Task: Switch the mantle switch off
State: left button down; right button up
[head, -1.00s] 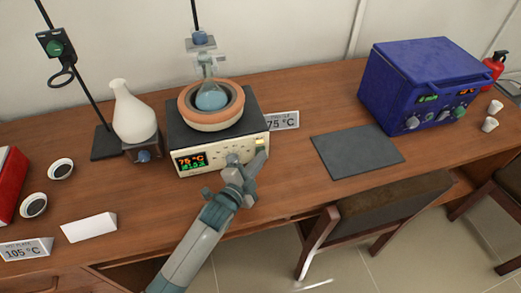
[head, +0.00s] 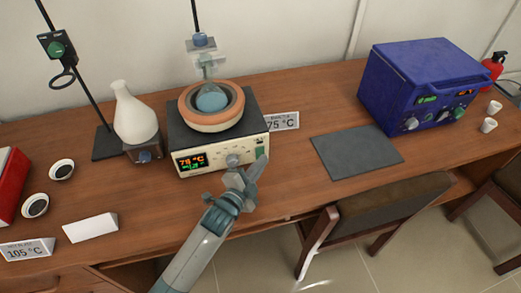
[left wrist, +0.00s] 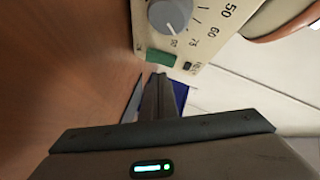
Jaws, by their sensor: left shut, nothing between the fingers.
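The heating mantle (head: 218,160) is a dark box with a cream front, a lit display (head: 190,161) reading 75 °C and a grey knob (head: 233,160). A terracotta bowl (head: 211,120) on top holds a round flask (head: 211,99). Its green switch (head: 260,153) is at the front's right end; the switch looks dark green, unlit, in the left wrist view (left wrist: 160,57). My left gripper (head: 257,170) is shut and empty, its tips just in front of and below the switch. The fingers (left wrist: 158,97) point at the switch's side; I cannot tell whether they touch it.
A 75 °C sign (head: 281,121) stands behind the mantle's right side. A grey mat (head: 356,152) and a blue furnace (head: 425,85) are to the right. A white flask (head: 133,115) stands on a small unit at left. A chair (head: 390,205) is at the front edge.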

pick_arm(q)
jog(key=shift+s, duration=0.1)
dwell(0.3)
jog(key=shift+s+d+f+p, duration=0.1)
jog(key=shift+s+d+p, duration=0.15)
jog(key=shift+s, duration=0.35)
jog(key=shift+s+d+p, duration=0.2)
jog(key=shift+s, duration=0.4)
jog(key=shift+s+d+f, duration=0.1)
jog(key=shift+s+d, duration=0.1)
jog(key=shift+s, duration=0.35)
jog(key=shift+s+d+f, duration=0.1)
jog(key=shift+s+d, duration=0.05)
jog(key=shift+s, duration=0.35)
